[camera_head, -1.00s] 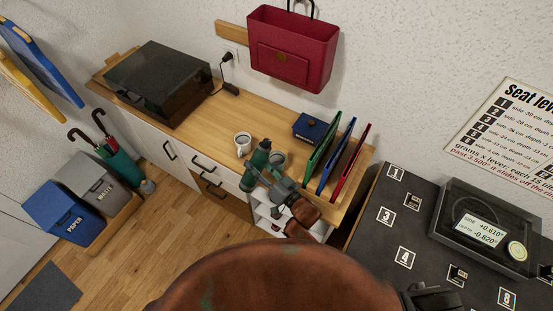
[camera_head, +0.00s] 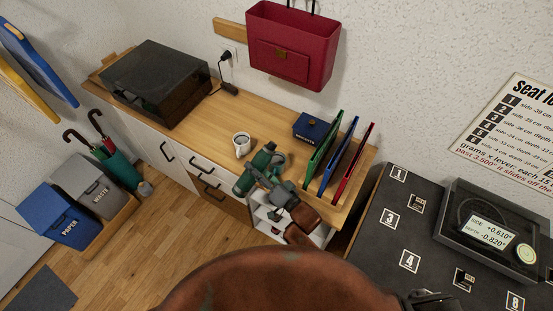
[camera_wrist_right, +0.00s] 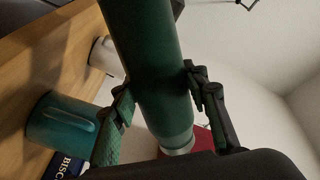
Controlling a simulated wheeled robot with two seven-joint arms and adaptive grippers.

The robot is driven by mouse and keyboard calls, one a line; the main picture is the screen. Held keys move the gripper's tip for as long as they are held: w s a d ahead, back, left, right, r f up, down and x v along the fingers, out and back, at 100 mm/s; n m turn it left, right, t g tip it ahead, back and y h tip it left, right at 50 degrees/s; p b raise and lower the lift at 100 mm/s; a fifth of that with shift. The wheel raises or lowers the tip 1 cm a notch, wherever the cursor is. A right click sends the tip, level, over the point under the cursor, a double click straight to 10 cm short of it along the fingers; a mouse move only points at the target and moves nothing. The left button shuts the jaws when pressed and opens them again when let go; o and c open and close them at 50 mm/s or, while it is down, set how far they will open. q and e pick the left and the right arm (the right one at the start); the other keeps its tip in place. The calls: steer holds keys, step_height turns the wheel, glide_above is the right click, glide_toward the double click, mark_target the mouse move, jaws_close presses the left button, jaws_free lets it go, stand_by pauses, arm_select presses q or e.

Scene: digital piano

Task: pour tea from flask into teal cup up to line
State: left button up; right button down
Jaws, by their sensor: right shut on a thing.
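The green flask (camera_head: 262,160) is held tilted above the counter, its upper end leaning right toward the teal cup (camera_head: 279,157), which it partly hides in the head view. My right gripper (camera_head: 258,174) is shut on the flask. In the right wrist view the fingers (camera_wrist_right: 160,105) sit on both sides of the green flask body (camera_wrist_right: 148,50), which has a silver-coloured end. The teal cup (camera_wrist_right: 62,125) stands on the wooden counter beside the flask there. Its inside, its line and any tea cannot be seen. My left gripper is not in view.
A white mug (camera_head: 242,144) stands on the counter (camera_head: 215,122) left of the flask. A blue box (camera_head: 311,127) and green, blue and red upright folders (camera_head: 349,157) stand to the right. A dark-lidded turntable-like box (camera_head: 155,82) is farther left.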

steer(key=shift+s+a+f+m+b, duration=0.2)
steer(key=shift+f+m+b, duration=0.25)
steer(key=shift+m+b, duration=0.35)
steer(key=shift+s+a+f+m+b, duration=0.15)
steer(key=shift+f+m+b, duration=0.3)
steer(key=shift+m+b, duration=0.35)
stand_by(0.7)
steer(key=shift+a+r+m, duration=0.1)
steer(key=shift+r+m, duration=0.35)
steer(key=shift+m, duration=0.35)
stand_by(0.6)
steer(key=shift+w+r, duration=0.1)
steer(key=shift+r, duration=0.1)
steer(key=shift+w+d+r+m+t+p, duration=0.3)
steer(key=shift+d+r+m+p, duration=0.15)
steer(key=shift+m+p, duration=0.7)
stand_by(2.9)
